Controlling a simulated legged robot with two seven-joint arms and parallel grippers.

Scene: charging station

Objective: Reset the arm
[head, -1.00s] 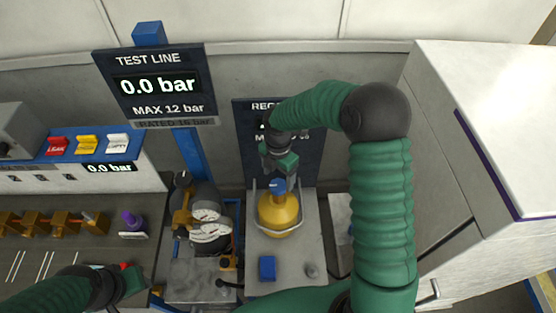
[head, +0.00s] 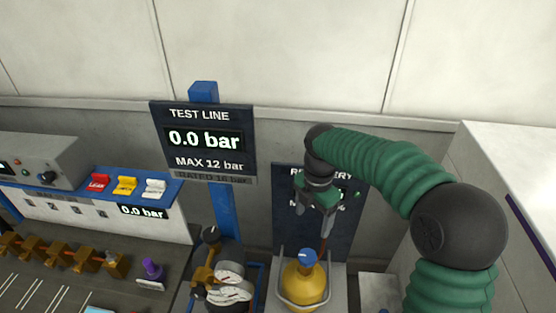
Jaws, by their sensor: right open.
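My right gripper (head: 325,232) is open and empty, on the green-sleeved right arm that arches in from the right. Its fingers point down just above and slightly right of the blue valve top (head: 307,257) of a yellow cylinder (head: 304,284). The cylinder stands upright inside a metal ring holder. The gripper covers part of the dark recovery sign (head: 290,205) behind it. I cannot tell whether a fingertip touches the valve top. My left gripper is out of the picture.
The test line sign (head: 204,140) reads 0.0 bar. Left of the cylinder is a gauge manifold (head: 228,285) with a brass valve. Red, yellow and white switches (head: 126,185) sit on a blue panel at left. A white cabinet (head: 520,165) stands at right.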

